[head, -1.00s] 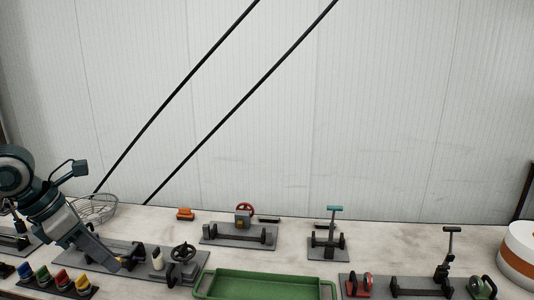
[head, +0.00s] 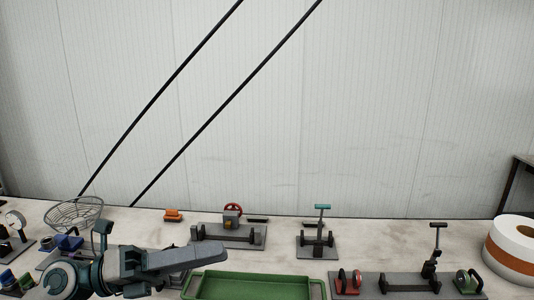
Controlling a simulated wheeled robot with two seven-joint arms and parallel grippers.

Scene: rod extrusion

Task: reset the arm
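My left arm comes in at the lower left of the head view, and its gripper (head: 215,252) points right, above the back left corner of the green tray. The gripper shows side-on, so I cannot tell whether its fingers are apart or closed. I see nothing clearly held in it. My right gripper is not in view.
The green tray (head: 262,272) lies at the front. Fixtures stand behind and right: a red-wheel one (head: 233,222), a teal T-handle one (head: 318,235), a black-lever one (head: 434,255). A wire basket (head: 75,213) is left, an orange-white roll (head: 515,250) right.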

